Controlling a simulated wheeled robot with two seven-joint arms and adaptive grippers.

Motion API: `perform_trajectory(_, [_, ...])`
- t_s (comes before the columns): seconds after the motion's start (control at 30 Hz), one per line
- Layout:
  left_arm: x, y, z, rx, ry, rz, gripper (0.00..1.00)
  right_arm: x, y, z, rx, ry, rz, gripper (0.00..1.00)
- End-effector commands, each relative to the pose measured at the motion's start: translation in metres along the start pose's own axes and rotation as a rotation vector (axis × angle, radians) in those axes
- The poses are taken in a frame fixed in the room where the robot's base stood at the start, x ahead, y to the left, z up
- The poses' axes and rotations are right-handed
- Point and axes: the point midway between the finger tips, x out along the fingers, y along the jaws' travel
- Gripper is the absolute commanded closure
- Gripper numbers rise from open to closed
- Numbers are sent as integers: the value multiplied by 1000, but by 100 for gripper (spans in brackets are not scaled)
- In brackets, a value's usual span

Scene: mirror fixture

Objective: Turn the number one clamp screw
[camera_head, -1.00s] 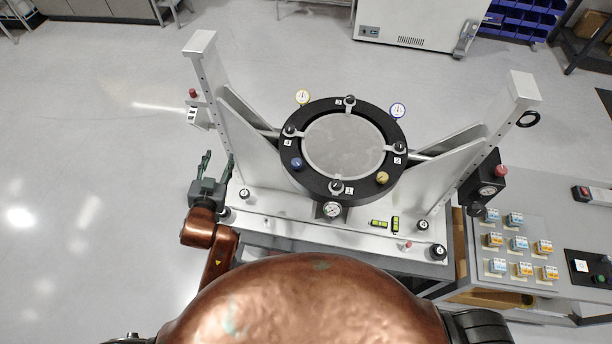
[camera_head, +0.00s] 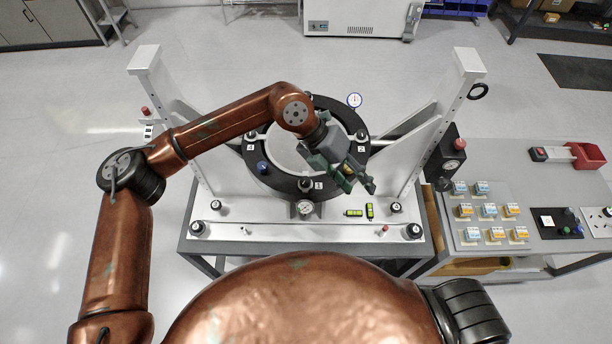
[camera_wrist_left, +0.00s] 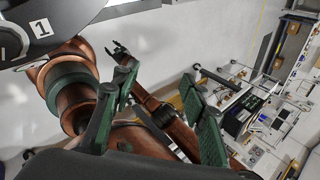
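The number one clamp screw (camera_head: 305,184) is a black knob at the front of the black ring (camera_head: 281,184), beside a label reading 1. The clamp also shows at the upper left of the left wrist view (camera_wrist_left: 12,42). My left gripper (camera_head: 358,184) is over the front right of the ring, right of the number one clamp and apart from it. Its green fingers stand apart and empty in the left wrist view (camera_wrist_left: 158,84). My right gripper (camera_wrist_left: 118,50) shows small in the left wrist view, its fingers spread; it is out of the head view.
White uprights (camera_head: 155,85) (camera_head: 460,90) flank the ring. A gauge (camera_head: 304,208) sits just below clamp one, and green levels (camera_head: 354,212) lie on the base. A switch panel (camera_head: 490,215) stands at the right.

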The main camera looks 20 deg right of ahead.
Motion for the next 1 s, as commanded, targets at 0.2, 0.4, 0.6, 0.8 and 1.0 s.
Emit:
perform_trajectory(0.2, [-57, 85, 12, -64, 22, 509, 60, 0, -2, 0, 1, 0, -2, 60])
perform_trajectory(0.4, [-82, 109, 12, -107, 21, 653, 60, -2, -5, -1, 3, 1, -5, 60])
perform_trajectory(0.6, [-62, 125, 10, -108, 24, 656, 60, -11, -5, -2, 3, 1, -5, 60])
perform_trajectory(0.8, [-38, 142, 9, -107, 23, 653, 60, -20, -4, -3, 3, 1, -5, 60])
perform_trajectory(1.0, [-25, 152, 8, -105, 22, 652, 60, -24, -3, -2, 3, 0, -4, 60])
